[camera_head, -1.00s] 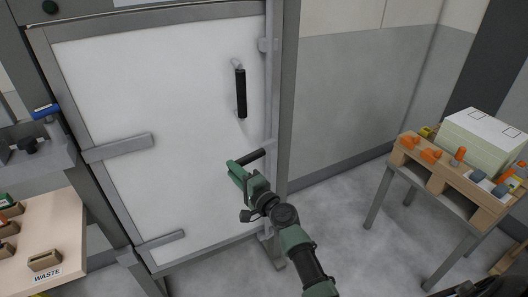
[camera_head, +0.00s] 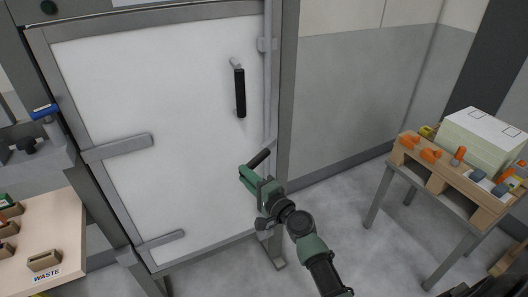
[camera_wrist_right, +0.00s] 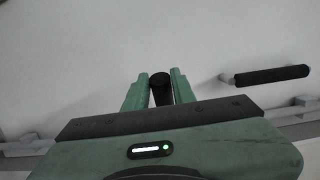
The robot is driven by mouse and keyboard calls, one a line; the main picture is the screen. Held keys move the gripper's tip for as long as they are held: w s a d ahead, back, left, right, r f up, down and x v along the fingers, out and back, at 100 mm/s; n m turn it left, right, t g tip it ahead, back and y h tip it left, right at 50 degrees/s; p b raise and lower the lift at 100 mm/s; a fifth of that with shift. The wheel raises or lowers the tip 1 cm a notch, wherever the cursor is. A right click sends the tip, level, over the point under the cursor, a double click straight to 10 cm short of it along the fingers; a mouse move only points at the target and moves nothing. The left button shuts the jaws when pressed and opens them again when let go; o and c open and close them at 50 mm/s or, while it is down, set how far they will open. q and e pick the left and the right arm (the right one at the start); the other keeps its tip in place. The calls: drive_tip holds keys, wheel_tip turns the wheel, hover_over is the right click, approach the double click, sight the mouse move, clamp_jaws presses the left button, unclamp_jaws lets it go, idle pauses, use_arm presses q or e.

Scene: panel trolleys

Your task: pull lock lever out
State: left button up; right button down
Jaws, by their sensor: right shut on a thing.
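The lock lever (camera_head: 260,158) has a black grip and sits low on the right edge of a large white door (camera_head: 160,120). My right gripper (camera_head: 250,176) is shut on the lever's black grip. In the right wrist view, the round black end of the lever (camera_wrist_right: 161,86) shows between the two green fingers of my right gripper (camera_wrist_right: 160,84). The lever angles away from the door frame. Its lower end is partly hidden by the gripper. My left gripper is not in view.
A black vertical door handle (camera_head: 240,92) is above the lever; it also shows in the wrist view (camera_wrist_right: 272,75). A wooden-topped table (camera_head: 455,190) with tools and a pale box (camera_head: 482,138) stands at right. A bench (camera_head: 40,230) stands at left. Floor between is clear.

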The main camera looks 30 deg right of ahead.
drive_tip(key=shift+s+d, duration=0.1)
drive_tip(key=shift+d, duration=0.1)
drive_tip(key=shift+s+d+b, duration=0.4)
drive_tip(key=shift+s+d, duration=1.1)
drive_tip(key=shift+d, duration=0.2)
drive_tip(key=shift+s+d+b, duration=0.4)
drive_tip(key=shift+s+d, duration=0.15)
drive_tip(key=shift+d, duration=0.4)
drive_tip(key=shift+s+d+b, duration=0.4)
drive_tip(key=shift+s+d, duration=0.15)
drive_tip(key=shift+d, duration=0.45)
drive_tip(key=shift+s+d+f+b, duration=0.1)
drive_tip(key=shift+s+d+b, duration=0.1)
drive_tip(key=shift+d+b, duration=0.4)
drive_tip(key=shift+s+d+b, duration=0.15)
drive_tip(key=shift+d+b, duration=0.1)
drive_tip(key=shift+d, duration=0.55)
drive_tip(key=c, duration=1.2)
unclamp_jaws()
drive_tip(key=shift+o, duration=0.2)
drive_tip(key=shift+a, duration=0.1)
